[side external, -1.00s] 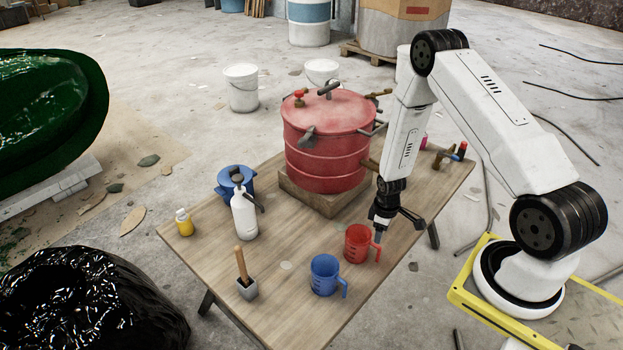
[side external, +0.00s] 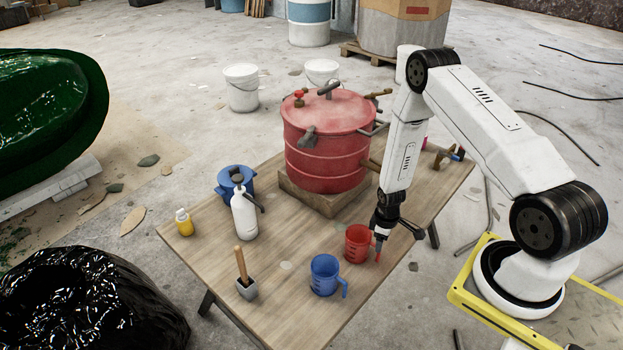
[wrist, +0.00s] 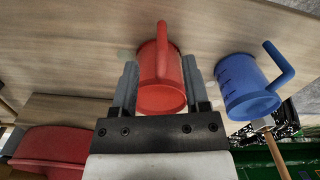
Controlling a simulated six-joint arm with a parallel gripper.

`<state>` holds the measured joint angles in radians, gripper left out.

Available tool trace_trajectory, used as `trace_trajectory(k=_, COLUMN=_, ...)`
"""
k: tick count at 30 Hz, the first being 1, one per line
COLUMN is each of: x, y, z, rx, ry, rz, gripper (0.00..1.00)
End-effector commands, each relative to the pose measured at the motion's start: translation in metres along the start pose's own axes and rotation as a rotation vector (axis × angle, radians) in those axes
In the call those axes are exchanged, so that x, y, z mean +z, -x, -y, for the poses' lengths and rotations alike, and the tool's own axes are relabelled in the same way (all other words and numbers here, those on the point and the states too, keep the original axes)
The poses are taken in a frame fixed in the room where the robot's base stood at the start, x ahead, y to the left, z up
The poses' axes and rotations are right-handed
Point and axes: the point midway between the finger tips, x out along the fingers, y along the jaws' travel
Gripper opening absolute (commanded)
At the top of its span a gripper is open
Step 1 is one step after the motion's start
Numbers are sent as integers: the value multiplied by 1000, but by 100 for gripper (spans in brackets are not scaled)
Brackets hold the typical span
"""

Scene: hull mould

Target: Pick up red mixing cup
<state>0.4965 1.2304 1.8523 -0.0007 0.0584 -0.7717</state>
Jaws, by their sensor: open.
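The red mixing cup (side external: 357,244) stands upright on the wooden table, with its handle on the right side in the side external view. My gripper (side external: 380,243) is low at the cup's right side, near the handle. In the wrist view my gripper (wrist: 161,82) is open, with one grey finger on each side of the red cup (wrist: 160,92). The cup's handle points up in that view. I cannot tell whether the fingers touch the cup.
A blue mixing cup (side external: 324,275) stands close by, also in the wrist view (wrist: 243,88). A red pressure pot (side external: 327,150) stands behind on a wooden block. A white bottle (side external: 244,212), a blue pot (side external: 228,180) and a wooden-handled tool (side external: 245,285) are at the left.

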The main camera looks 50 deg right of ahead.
Motion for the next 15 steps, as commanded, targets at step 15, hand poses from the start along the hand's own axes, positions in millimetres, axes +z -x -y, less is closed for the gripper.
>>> trace_trajectory(k=15, x=2, y=-35, z=3, rx=-1, ry=0, rz=1, gripper=59)
